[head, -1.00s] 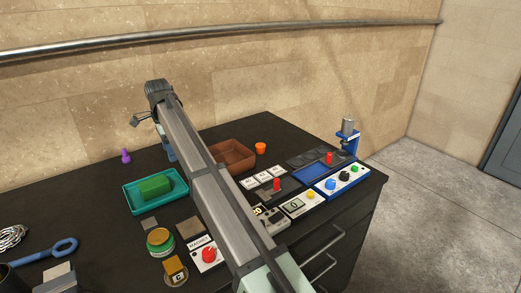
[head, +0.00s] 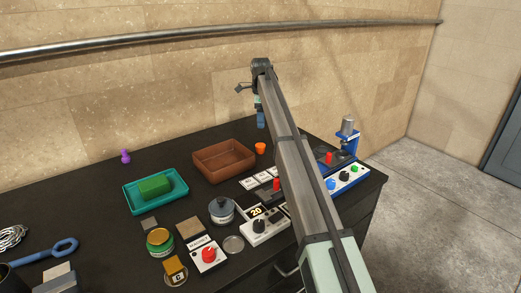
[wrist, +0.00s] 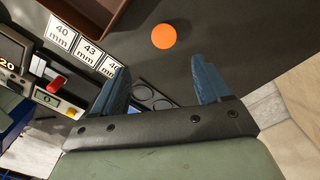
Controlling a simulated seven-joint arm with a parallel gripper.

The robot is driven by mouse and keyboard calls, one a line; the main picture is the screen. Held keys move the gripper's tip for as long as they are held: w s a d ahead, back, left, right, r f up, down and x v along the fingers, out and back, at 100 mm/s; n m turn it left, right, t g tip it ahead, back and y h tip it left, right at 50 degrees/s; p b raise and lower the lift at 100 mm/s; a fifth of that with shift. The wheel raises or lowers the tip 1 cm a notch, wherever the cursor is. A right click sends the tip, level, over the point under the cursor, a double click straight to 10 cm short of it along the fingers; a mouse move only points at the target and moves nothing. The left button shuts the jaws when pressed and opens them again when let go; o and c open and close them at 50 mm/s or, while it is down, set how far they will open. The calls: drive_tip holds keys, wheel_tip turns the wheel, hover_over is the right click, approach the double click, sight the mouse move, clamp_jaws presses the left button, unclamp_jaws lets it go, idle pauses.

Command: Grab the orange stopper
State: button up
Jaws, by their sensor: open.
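The orange stopper (head: 260,147) stands on the black table to the right of the brown tray in the head view. In the wrist view the orange stopper (wrist: 164,36) shows from above as a round disc, beyond the fingertips and roughly between their lines. My gripper (wrist: 165,80) is open and empty, with its two blue fingers apart. In the head view my gripper (head: 261,116) is partly hidden by my arm and hangs above the table's back edge area near the stopper. It is apart from the stopper.
The brown tray (head: 222,174) is just left of the stopper. White cards marked in mm (wrist: 90,52) lie nearby, with a blue press (head: 347,135) to the right. A teal tray (head: 131,202) holds a green block (head: 155,186). Dark table around the stopper is bare.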

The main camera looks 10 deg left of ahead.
hover_over(260, 145)
drive_tip(key=f, duration=0.5)
drive_tip(key=s+f, duration=0.1)
drive_tip(key=f, duration=0.2)
drive_tip(key=shift+d+f, duration=0.1)
drive_tip(key=shift+w+f, duration=0.25)
drive_tip(key=shift+f, duration=1.2)
drive_tip(key=shift+w+f, duration=0.2)
drive_tip(key=shift+f, duration=1.2)
drive_tip(key=shift+c, duration=0.4)
drive_tip(key=c, duration=1)
drive_tip(key=shift+r, duration=0.1)
